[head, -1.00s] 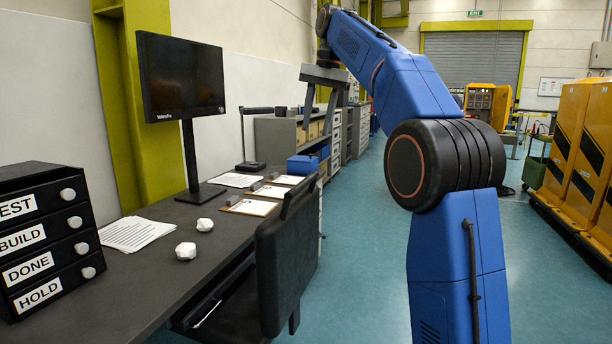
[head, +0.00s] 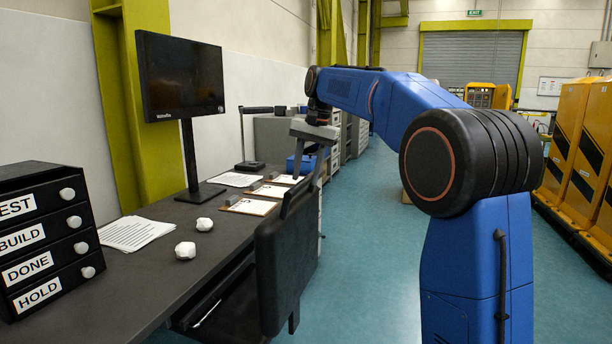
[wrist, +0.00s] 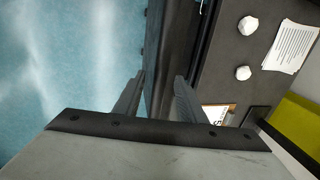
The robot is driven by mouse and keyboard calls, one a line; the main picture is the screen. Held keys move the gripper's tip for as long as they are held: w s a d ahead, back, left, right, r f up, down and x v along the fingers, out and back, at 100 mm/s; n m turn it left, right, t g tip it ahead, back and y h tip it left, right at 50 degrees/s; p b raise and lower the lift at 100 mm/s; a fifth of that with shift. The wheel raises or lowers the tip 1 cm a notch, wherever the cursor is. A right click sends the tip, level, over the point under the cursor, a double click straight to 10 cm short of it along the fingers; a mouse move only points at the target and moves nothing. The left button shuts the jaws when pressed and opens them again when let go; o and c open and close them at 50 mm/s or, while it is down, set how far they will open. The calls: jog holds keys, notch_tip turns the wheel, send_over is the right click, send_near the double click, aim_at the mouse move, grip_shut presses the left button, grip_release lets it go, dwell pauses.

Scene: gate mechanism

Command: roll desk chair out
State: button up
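The black desk chair (head: 284,262) stands at the grey desk (head: 95,290), its seat partly under the desktop and its backrest facing the aisle. My gripper (head: 304,182) is above the top of the backrest in the head view, fingers pointing down. In the wrist view my gripper (wrist: 160,76) is open, with its two fingers apart. The dark chair back (wrist: 164,52) shows between and beyond the fingers. I cannot tell whether either finger touches it. The chair's base is mostly hidden.
The desk holds a monitor (head: 182,78), labelled drawers (head: 45,240), papers (head: 135,232), clipboards and two white crumpled lumps. Open teal floor (head: 365,250) lies right of the chair. Yellow cabinets (head: 575,140) stand at the far right.

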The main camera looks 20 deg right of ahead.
jog(key=shift+f, duration=0.35)
jog(key=shift+c, duration=0.6)
